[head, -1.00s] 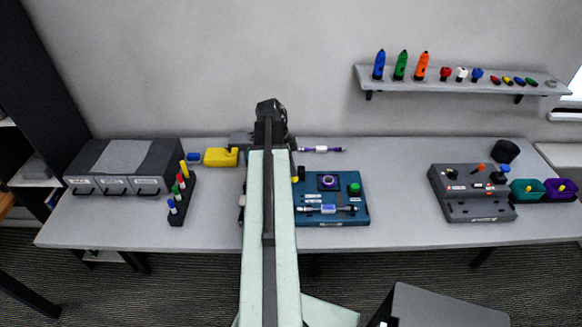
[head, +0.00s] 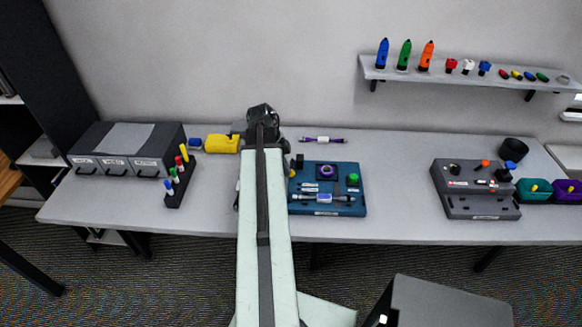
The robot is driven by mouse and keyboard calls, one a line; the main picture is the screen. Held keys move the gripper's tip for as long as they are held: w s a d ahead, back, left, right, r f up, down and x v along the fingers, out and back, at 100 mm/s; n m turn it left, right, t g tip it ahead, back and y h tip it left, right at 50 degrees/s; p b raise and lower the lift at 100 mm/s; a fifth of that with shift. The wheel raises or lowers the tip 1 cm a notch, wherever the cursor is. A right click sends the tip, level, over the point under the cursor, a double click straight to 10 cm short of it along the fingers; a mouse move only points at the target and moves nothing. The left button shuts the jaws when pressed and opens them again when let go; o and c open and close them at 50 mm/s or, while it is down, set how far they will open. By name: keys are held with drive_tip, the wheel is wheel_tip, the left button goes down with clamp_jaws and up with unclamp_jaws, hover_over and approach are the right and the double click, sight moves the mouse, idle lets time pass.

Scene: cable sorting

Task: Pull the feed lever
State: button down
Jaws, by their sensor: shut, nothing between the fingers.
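I cannot tell for certain which part is the feed lever. A blue fixture board (head: 327,209) on the table carries a small black upright part (head: 299,161) at its left back corner, a purple ring and a green knob. A grey control box (head: 478,207) at the right bears small knobs, an orange one among them. My gripper (head: 263,118) is at the far end of my outstretched arm, over the back of the table, left of the blue board. It is shut and empty. Its fingertips are mostly hidden, and my arm covers the table strip below it.
Grey drawers (head: 115,165), a marker rack (head: 178,180) and a yellow block (head: 222,144) stand at the left. A purple-ended cable (head: 322,139) lies behind the board. Green (head: 533,196) and purple (head: 567,196) bins are at the right. The table between board and control box is clear.

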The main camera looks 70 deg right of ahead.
drive_tip(key=shift+s+a+f+b, duration=0.15)
drive_tip(key=shift+s+f+b, duration=0.25)
drive_tip(key=shift+f+b, duration=0.3)
drive_tip(key=shift+s+a+f+b, duration=0.1)
drive_tip(key=shift+s+f+b, duration=0.35)
drive_tip(key=shift+f, duration=0.35)
drive_tip(key=shift+a, duration=0.1)
